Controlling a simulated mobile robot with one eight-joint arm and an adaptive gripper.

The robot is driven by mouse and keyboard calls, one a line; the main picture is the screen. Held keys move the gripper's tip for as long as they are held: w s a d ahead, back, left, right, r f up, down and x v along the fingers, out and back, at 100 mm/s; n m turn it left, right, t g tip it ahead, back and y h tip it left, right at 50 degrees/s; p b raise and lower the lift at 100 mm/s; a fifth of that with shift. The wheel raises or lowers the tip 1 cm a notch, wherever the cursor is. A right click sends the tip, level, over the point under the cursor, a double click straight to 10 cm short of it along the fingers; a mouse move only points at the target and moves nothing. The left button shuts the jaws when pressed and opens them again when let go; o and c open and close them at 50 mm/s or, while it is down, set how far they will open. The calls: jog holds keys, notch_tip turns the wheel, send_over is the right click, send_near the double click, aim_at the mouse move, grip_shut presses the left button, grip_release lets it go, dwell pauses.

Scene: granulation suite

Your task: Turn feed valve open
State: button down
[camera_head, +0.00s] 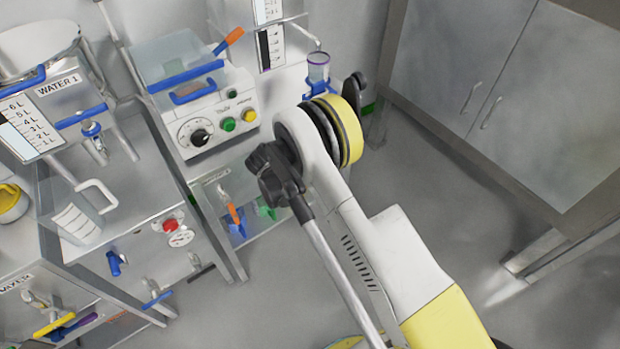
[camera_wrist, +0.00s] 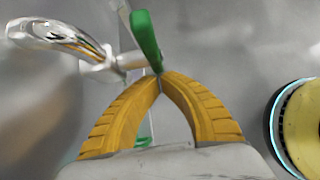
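In the wrist view, a green lever handle (camera_wrist: 147,42) sits on a shiny metal valve with a curved pipe (camera_wrist: 60,37). I take it for the feed valve, though no label is readable. My gripper (camera_wrist: 161,74) has its two yellow fingers bowed together, tips meeting at the lower end of the green handle. The tips look shut and touch or nearly touch the handle; I cannot tell if they pinch it. In the head view my arm hides the gripper. A small green patch (camera_head: 368,108) shows beside my arm there.
In the head view, a control box (camera_head: 205,115) with a dial and buttons stands left of my arm. A WATER 1 vessel (camera_head: 62,88) and benches with several valves lie further left. A grey cabinet (camera_head: 500,80) stands at right. Open floor lies before the cabinet.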

dwell(0.3)
jog(key=v, duration=1.2)
jog(key=s+d+r+m+y, duration=0.25)
jog(key=d+r+m, duration=0.45)
jog(key=r, duration=0.5)
jog(key=s+d+r+m+y, duration=0.1)
jog(key=s+d+r+m, duration=0.35)
jog(key=d+r, duration=0.55)
jog(key=s+d+r+m+t+y, duration=0.1)
jog(key=s+d+r+m, duration=0.2)
jog(key=s+m, duration=0.4)
jog(key=s+d+r+m+t+y, duration=0.1)
jog(key=s+d+r+m, duration=0.2)
jog(key=s, duration=0.7)
jog(key=d+m, duration=0.2)
jog(key=m, duration=0.1)
jog(key=shift+s+d+m+t+y, duration=0.2)
jog(key=shift+s+m+t+y, duration=0.1)
jog(key=shift+m+t+y, duration=0.1)
